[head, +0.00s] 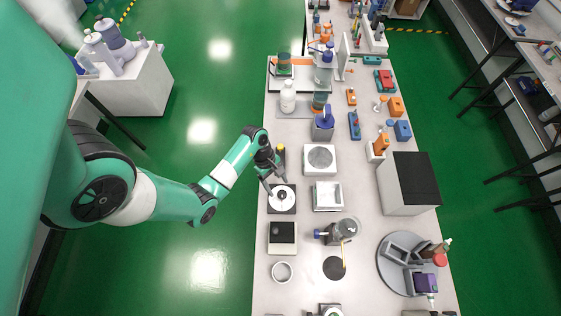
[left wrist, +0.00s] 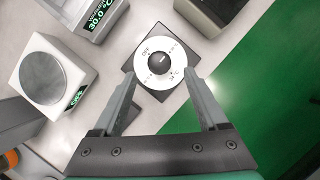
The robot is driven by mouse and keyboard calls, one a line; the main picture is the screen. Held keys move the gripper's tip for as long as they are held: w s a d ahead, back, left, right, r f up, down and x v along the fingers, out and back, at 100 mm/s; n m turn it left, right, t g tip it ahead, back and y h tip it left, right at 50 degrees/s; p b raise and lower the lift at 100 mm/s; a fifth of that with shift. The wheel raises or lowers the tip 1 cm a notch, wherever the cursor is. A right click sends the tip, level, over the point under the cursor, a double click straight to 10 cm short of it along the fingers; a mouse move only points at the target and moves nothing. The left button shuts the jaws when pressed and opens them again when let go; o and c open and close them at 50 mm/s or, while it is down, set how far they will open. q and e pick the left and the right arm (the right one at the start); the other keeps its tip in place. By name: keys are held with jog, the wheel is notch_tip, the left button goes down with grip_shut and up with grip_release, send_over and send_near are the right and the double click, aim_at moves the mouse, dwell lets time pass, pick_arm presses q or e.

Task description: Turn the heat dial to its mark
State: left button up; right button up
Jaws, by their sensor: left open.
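The heat dial is a white disc (head: 284,195) with a dark knob in its centre, set on a dark square plate (head: 273,208). In the left wrist view the disc (left wrist: 151,75) shows an "OFF" label at upper left and what looks like "34 °C" at lower right. The knob (left wrist: 160,63) has a small light pointer that seems to aim up and right. My left gripper (head: 276,187) is above the dial. My right gripper is not in view.
A green-lit display (left wrist: 99,16) reads about "30.0 °C". A round-plate scale (left wrist: 47,70) stands left of the dial in the wrist view. In the head view a black-topped box (head: 283,234) and a white tray (head: 327,196) are near the dial. Green floor (head: 215,235) lies beyond the bench edge.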

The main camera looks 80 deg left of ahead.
aim_at(282, 194)
pick_arm(q)
jog(key=b+x, duration=0.1)
jog(key=x, duration=0.3)
jog(key=shift+w+d+f, duration=0.1)
jog(key=shift+f, duration=0.2)
jog(key=shift+c, duration=0.3)
jog(key=shift+r, duration=0.1)
grip_shut()
